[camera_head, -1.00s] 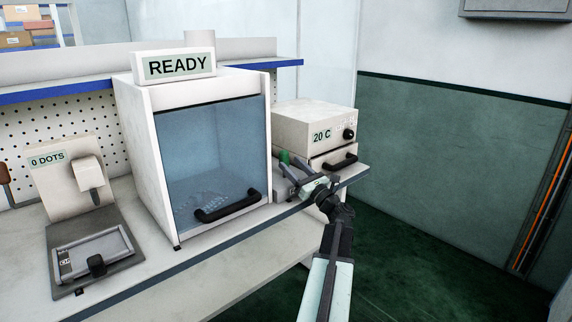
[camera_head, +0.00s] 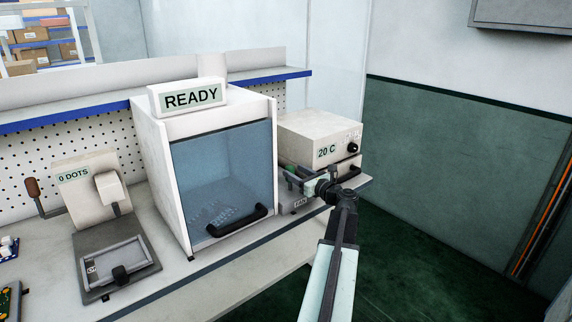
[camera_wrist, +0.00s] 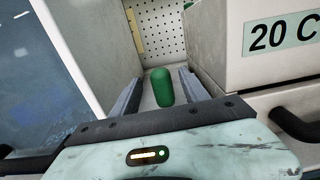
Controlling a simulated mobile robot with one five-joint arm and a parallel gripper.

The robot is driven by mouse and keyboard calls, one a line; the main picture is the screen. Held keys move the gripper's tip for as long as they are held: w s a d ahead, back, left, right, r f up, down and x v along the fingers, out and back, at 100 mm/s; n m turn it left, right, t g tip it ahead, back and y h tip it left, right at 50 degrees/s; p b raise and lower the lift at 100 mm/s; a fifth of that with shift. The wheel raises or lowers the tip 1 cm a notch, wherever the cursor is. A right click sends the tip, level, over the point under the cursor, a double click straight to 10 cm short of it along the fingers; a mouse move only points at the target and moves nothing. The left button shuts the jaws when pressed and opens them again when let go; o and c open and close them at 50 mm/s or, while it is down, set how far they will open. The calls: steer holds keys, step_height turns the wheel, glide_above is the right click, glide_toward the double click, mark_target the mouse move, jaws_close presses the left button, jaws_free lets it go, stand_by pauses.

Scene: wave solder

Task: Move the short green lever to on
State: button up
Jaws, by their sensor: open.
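The short green lever (camera_wrist: 162,88) stands as a rounded green cap in the wrist view, between the two dark fingers of my gripper (camera_wrist: 161,80). The fingers are apart, with a gap on each side of the lever; I cannot tell any contact. In the head view my gripper (camera_head: 288,172) is at the small unit marked FAN (camera_head: 300,204), between the READY cabinet and the 20 C box. Only a bit of green shows there, mostly hidden by the fingers. Whether the lever is at on or off cannot be read.
The READY cabinet (camera_head: 222,175) with its glass front stands close left of my gripper. The 20 C box (camera_head: 310,135), with a knob and black handle, is close right. A dispenser marked 0 DOTS (camera_head: 95,195) stands farther left. Floor right of the bench is clear.

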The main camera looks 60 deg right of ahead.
mark_target(285, 166)
steer(key=x, duration=0.6)
steer(key=shift+w+d, duration=0.1)
steer(key=shift+w, duration=0.25)
jaws_close()
stand_by(0.9)
